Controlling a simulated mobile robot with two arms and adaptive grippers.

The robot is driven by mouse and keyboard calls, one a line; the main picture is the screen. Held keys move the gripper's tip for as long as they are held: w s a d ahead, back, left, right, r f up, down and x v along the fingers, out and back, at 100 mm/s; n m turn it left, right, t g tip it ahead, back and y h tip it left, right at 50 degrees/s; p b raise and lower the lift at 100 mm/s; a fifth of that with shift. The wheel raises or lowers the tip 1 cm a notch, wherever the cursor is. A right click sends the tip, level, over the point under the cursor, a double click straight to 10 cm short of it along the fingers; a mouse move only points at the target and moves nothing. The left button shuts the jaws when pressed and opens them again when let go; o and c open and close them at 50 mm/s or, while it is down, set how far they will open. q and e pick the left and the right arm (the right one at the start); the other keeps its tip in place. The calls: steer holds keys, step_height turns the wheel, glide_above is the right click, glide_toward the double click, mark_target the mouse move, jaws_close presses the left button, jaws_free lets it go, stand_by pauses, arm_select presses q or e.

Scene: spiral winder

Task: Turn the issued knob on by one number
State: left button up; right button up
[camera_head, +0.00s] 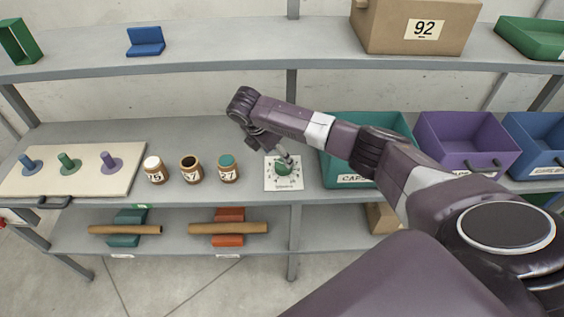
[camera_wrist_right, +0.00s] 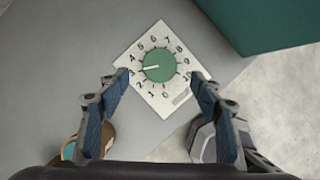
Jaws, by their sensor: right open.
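The green round knob (camera_wrist_right: 159,65) sits on a white dial plate (camera_wrist_right: 150,98) with numbers around it. A pale line on the knob points left, at about the 3. A small label at the plate's corner is too small to read. In the head view the knob (camera_head: 283,168) and its plate (camera_head: 270,185) lie on the middle shelf, partly covered by my right gripper (camera_head: 287,157). In the right wrist view my right gripper (camera_wrist_right: 158,77) is open, one finger on each side of the knob, with gaps between. My left gripper is not in view.
Several jars, one with a white lid (camera_head: 152,162), stand left of the dial. A teal bin (camera_head: 385,123) stands close on its right, then a purple bin (camera_head: 462,128). A pegboard (camera_head: 85,185) lies at far left. Rolls on cradles (camera_head: 230,228) lie below.

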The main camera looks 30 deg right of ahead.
mark_target(282, 164)
steer(key=shift+p+x, duration=0.3)
steer(key=shift+x, duration=2.9)
steer(key=c, duration=1.2)
steer(key=shift+o, duration=0.2)
steer(key=shift+m, duration=0.4)
steer(key=shift+w+a+f+m+g+b, duration=0.1)
steer(key=shift+m+g+b, duration=0.15)
steer(key=shift+m, duration=0.25)
steer(key=shift+w+m+g+b, duration=0.15)
steer(key=shift+m+g, duration=0.1)
steer(key=shift+m, duration=0.25)
steer(key=shift+f+m+g+b, duration=0.1)
steer(key=shift+m+g+b, duration=0.2)
steer(key=shift+m+b, duration=0.45)
steer(key=m+g+b, duration=0.1)
steer(key=m+b, duration=0.2)
steer(key=b, duration=0.1)
steer(key=m+g+y+b, duration=0.1)
steer(key=m+b, duration=0.2)
steer(key=b, duration=0.1)
steer(key=shift+w+f+m, duration=0.1)
steer(key=shift+m, duration=0.15)
steer(key=shift+r+m+g+b, duration=0.3)
steer(key=shift+m+b, duration=0.3)
steer(key=shift+b, duration=0.4)
